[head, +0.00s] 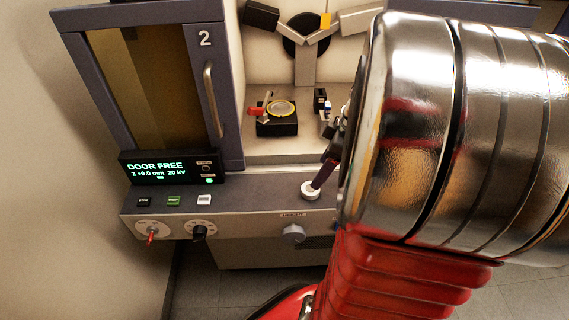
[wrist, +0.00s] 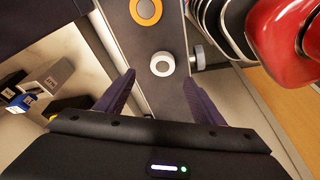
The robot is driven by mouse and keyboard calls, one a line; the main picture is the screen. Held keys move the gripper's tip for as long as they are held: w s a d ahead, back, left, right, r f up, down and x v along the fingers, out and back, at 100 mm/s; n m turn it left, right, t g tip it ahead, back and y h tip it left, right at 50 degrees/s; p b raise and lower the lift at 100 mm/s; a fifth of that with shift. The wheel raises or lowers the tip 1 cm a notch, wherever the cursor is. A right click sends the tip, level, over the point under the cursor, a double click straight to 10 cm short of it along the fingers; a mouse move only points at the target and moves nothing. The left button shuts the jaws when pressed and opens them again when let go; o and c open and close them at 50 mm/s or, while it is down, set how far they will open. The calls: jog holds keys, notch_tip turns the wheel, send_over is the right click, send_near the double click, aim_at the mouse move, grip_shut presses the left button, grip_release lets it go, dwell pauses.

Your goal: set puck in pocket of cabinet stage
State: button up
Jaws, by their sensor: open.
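A white puck with a grey centre (head: 311,190) lies on the dark front ledge of the cabinet; it also shows in the wrist view (wrist: 162,64). My gripper (wrist: 159,77) is open, its two dark purple fingers pointing toward the puck, which appears just beyond and between the tips, not gripped. In the head view my gripper (head: 325,173) is mostly hidden by my arm; one finger shows close to the puck. The cabinet stage (head: 277,127) is a black block inside the open bay, with a yellow-rimmed round pocket (head: 281,107) on top. The pocket looks empty.
An orange ring with a grey centre (wrist: 146,10) lies farther along the ledge. The height knob (head: 293,234) projects from the front. A red lever (head: 255,111) is beside the stage, and small blocks (wrist: 45,80) stand in the bay. The windowed door (head: 150,90) is left of the opening.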

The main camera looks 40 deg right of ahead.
aim_at(310, 191)
jog(key=shift+x, duration=1.3)
jog(key=shift+x, duration=2.6)
jog(key=shift+s+a, duration=0.15)
jog(key=shift+a, duration=0.05)
jog(key=c, duration=1.1)
